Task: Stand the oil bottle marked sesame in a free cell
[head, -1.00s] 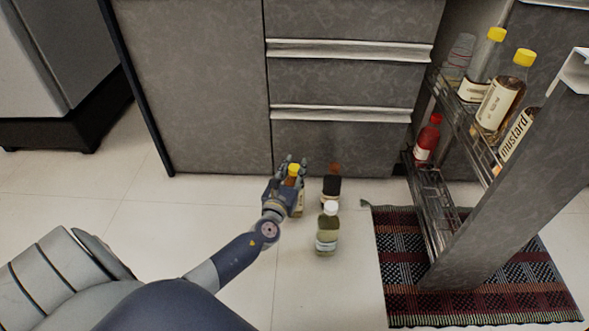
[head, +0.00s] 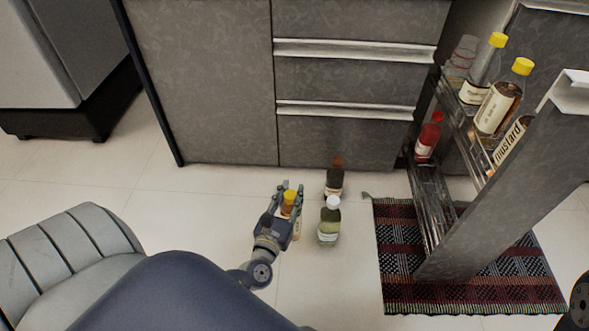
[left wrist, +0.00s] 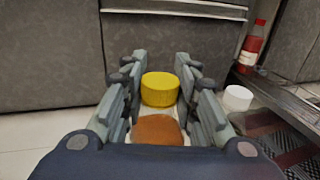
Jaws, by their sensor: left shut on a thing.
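My left gripper (head: 291,205) is shut around a yellow-capped bottle (head: 297,228) with a pale label, upright and low over the floor; I cannot tell if it touches the floor. Its label is too small to read. In the left wrist view its yellow cap (left wrist: 160,88) is between the fingers, with a rounded orange-brown shape nearer the palm. The pull-out rack has an upper basket (head: 466,128) holding several bottles, one marked mustard (head: 509,143), and a lower basket (head: 432,205) with a red bottle (head: 427,141) at its back. The lower basket's front looks empty.
A dark bottle (head: 334,181) and a white-capped green bottle (head: 329,226) stand on the floor right of my left gripper. A patterned mat (head: 490,280) lies under the rack. Grey drawers (head: 345,140) close off the back. Floor on the left is clear.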

